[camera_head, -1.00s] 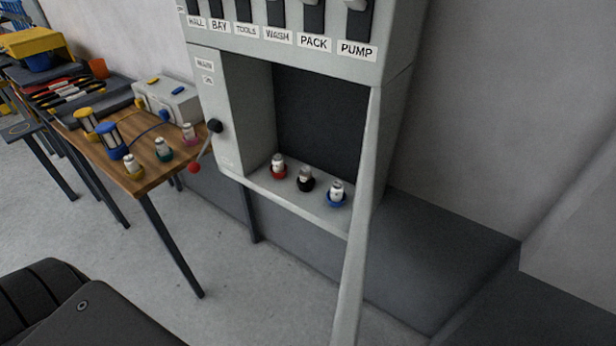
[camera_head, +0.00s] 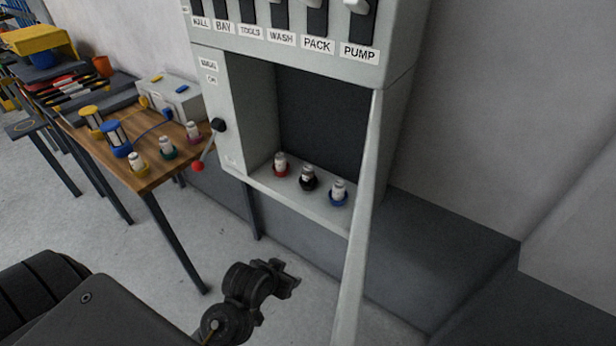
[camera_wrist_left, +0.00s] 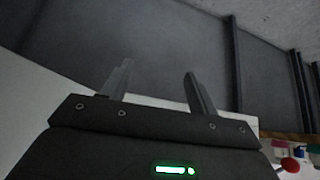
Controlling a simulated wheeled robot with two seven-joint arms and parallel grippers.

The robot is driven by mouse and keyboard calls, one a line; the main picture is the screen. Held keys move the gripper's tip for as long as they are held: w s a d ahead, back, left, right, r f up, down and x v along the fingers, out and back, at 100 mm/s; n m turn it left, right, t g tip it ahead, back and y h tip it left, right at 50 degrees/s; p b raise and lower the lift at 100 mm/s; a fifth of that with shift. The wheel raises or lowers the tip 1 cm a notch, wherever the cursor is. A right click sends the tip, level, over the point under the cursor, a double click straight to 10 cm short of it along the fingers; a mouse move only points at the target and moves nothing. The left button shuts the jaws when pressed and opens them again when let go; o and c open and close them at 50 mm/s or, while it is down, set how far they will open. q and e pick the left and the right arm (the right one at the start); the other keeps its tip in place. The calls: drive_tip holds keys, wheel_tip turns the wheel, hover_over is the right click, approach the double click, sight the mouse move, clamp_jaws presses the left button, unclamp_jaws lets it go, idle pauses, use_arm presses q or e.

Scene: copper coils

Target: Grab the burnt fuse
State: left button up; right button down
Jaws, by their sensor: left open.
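My left gripper (camera_head: 290,278) is below and in front of the shelf, apart from the fuses. In the left wrist view its two fingers (camera_wrist_left: 156,75) are spread with nothing between them. My right gripper is not in view.
The grey cabinet (camera_head: 232,120) has an open door edge (camera_head: 358,235) on its right and a red-knobbed lever (camera_head: 197,166) on its left. The wooden table (camera_head: 150,185) at left holds more fuses with yellow (camera_head: 138,163), green (camera_head: 168,148) and pink (camera_head: 193,132) bases.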

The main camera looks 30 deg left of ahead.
use_arm(q)
drive_tip(key=w+a+r+n+t+y, duration=0.1)
drive_tip(key=w+r+t, duration=0.1)
drive_tip(key=w, duration=0.4)
drive_tip(key=w+a+r+n+t, duration=0.1)
drive_tip(key=w+r, duration=0.2)
drive_tip(key=w, duration=0.2)
drive_tip(key=n+t+y, duration=0.2)
drive_tip(key=y, duration=0.2)
approach(307, 175)
drive_tip(key=w, duration=0.1)
drive_tip(key=b+x, duration=0.1)
drive_tip(key=x, duration=0.4)
drive_tip(key=shift+w+a+f, duration=0.1)
drive_tip(key=shift+w+f, duration=0.05)
drive_tip(key=shift+f, duration=0.05)
drive_tip(key=shift+w+a, duration=0.15)
drive_tip(key=shift+w, duration=0.1)
drive_tip(key=x, duration=0.5)
drive_tip(key=shift+s+f, duration=0.1)
drive_tip(key=shift+f, duration=0.05)
drive_tip(key=shift+c, duration=0.4)
drive_tip(key=c, duration=1)
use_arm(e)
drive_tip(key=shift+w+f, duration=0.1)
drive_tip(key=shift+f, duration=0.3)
